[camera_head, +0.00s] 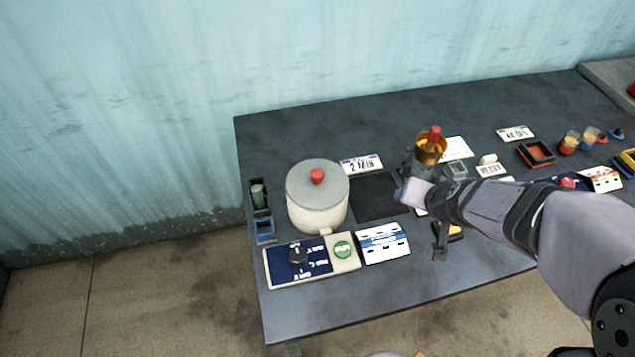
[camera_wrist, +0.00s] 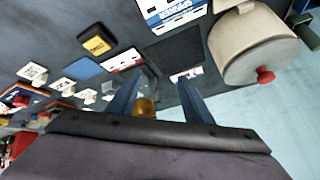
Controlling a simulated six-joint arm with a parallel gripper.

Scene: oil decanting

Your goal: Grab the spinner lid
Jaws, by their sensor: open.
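The spinner is a cream round pot (camera_head: 317,217) at the left of the table. Its grey lid (camera_head: 302,190) with a red knob (camera_head: 317,176) sits on top of it. In the wrist view the pot (camera_wrist: 250,40) is at the upper right, with the red knob (camera_wrist: 265,75) at its lower edge. My gripper (camera_head: 405,182) is to the right of the pot, apart from it, over the dark mat's right side. In the wrist view my gripper (camera_wrist: 158,97) has its two blue-grey fingers spread, with nothing held between them.
A brass cup with a red top (camera_head: 431,148) stands just behind my gripper. A control panel (camera_head: 310,261) with a green button lies in front of the pot. A dark mat (camera_head: 372,197) lies between pot and gripper. A blue-black holder (camera_head: 262,212) is left of the pot.

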